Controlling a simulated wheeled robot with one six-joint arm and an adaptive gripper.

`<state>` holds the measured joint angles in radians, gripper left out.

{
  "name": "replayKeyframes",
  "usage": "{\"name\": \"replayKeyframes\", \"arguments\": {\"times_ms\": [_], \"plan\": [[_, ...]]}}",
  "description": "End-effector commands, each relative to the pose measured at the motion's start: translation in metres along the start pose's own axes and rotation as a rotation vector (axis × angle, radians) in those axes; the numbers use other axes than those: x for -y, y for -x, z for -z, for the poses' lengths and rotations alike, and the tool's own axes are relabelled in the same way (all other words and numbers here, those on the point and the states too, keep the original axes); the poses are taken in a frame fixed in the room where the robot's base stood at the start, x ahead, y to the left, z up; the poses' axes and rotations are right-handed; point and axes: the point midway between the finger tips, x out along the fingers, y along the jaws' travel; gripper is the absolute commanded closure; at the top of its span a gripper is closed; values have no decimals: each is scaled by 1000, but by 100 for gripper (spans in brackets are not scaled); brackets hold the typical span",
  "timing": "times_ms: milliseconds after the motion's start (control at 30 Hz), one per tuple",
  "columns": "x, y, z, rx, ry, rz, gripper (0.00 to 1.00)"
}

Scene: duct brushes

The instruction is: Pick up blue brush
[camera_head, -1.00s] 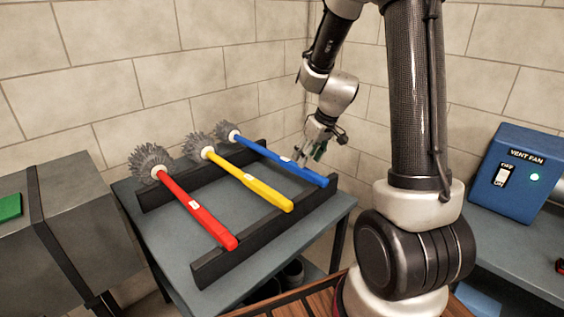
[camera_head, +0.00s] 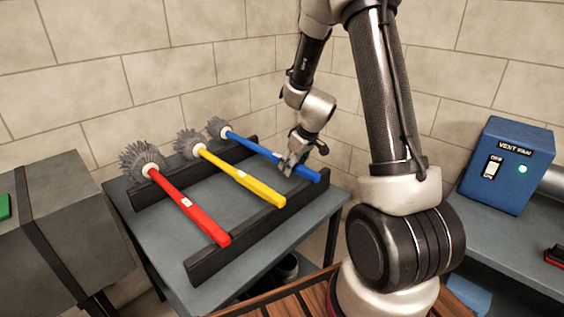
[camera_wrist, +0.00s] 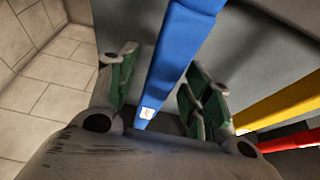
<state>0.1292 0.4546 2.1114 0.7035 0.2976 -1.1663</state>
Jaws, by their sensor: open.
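The blue brush (camera_head: 262,148) lies across two black rails at the far right of the row, its grey bristle head at the upper left. My gripper (camera_head: 290,162) is at its handle, towards the lower right end. In the wrist view the blue handle (camera_wrist: 180,50) runs between my open gripper (camera_wrist: 160,100), with a green-padded finger on each side and a white label near the palm. The fingers stand apart from the handle, and I see no firm contact. The fingers hide part of the handle in the head view.
A yellow brush (camera_head: 240,177) and a red brush (camera_head: 190,205) lie beside it on the rails. The front black rail (camera_head: 255,240) and the rear rail rest on a grey table (camera_head: 180,258). A blue vent fan box (camera_head: 510,165) stands at the right. A tiled wall is behind.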

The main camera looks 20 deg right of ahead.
Motion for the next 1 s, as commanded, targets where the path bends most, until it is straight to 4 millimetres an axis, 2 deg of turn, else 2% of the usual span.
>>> {"name": "replayKeyframes", "arguments": {"times_ms": [900, 1000], "plan": [[0, -4, -2, 0, 0, 0, 50], [0, -4, -2, 0, 0, 0, 66]]}}
